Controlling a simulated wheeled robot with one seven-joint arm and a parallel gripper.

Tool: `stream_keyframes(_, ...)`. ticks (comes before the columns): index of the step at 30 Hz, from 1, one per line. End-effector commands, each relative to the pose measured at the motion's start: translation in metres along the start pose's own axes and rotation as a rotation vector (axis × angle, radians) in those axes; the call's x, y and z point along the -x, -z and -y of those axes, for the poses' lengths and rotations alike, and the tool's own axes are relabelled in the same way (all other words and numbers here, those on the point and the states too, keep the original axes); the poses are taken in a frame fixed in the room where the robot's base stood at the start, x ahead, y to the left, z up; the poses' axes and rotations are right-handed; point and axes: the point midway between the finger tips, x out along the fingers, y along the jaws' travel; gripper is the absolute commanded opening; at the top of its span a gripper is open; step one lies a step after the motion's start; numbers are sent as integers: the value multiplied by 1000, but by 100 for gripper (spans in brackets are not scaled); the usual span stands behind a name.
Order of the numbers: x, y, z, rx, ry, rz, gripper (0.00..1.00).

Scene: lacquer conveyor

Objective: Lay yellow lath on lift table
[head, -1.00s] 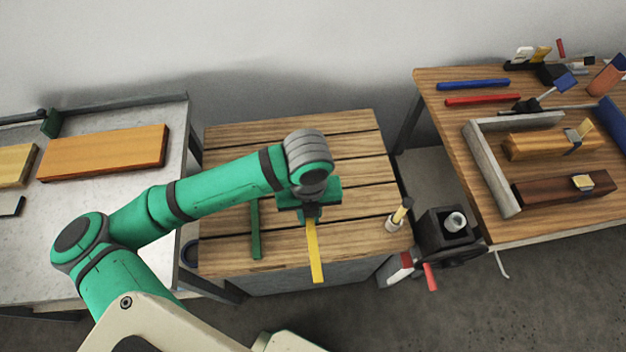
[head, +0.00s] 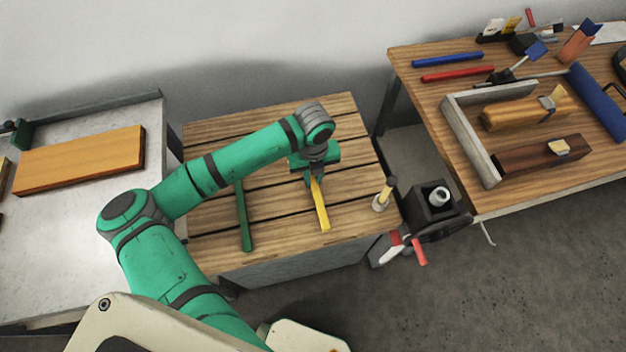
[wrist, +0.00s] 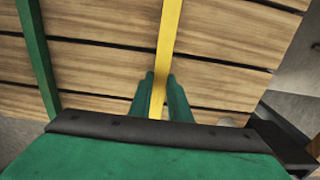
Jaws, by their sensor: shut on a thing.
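The yellow lath (head: 321,207) is a thin straight bar. My gripper (head: 314,178) is shut on it near its far end in the head view, and the rest reaches toward the front. In the wrist view the lath (wrist: 167,40) runs between the two green fingers (wrist: 158,78). It is over the slatted wooden top of what looks like the lift table (head: 285,250). I cannot tell whether it touches the boards. A green lath (head: 243,215) lies on the same top, left of the yellow one and apart from it.
A small pale holder with a yellow-handled tool (head: 382,197) stands at the table's right edge. A dark vise-like machine (head: 432,208) is beyond it. A workbench (head: 500,203) with a grey frame (head: 465,140) is at right. A metal table (head: 60,225) with an orange board (head: 80,160) is at left.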

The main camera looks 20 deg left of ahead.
Motion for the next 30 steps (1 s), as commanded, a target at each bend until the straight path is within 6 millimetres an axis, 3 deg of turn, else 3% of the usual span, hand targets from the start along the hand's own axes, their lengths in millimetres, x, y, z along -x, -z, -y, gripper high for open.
stream_keyframes(5, -22, 0, -1, 2, -1, -1, 0)
stream_keyframes(17, -27, 1, -1, 1, 0, -1, 0)
stream_keyframes(18, -27, 1, -1, 1, 0, -1, 21)
stream_keyframes(20, -27, 1, -1, 1, 0, -1, 35)
stream_keyframes(30, -25, 0, -2, 2, 0, 0, 35)
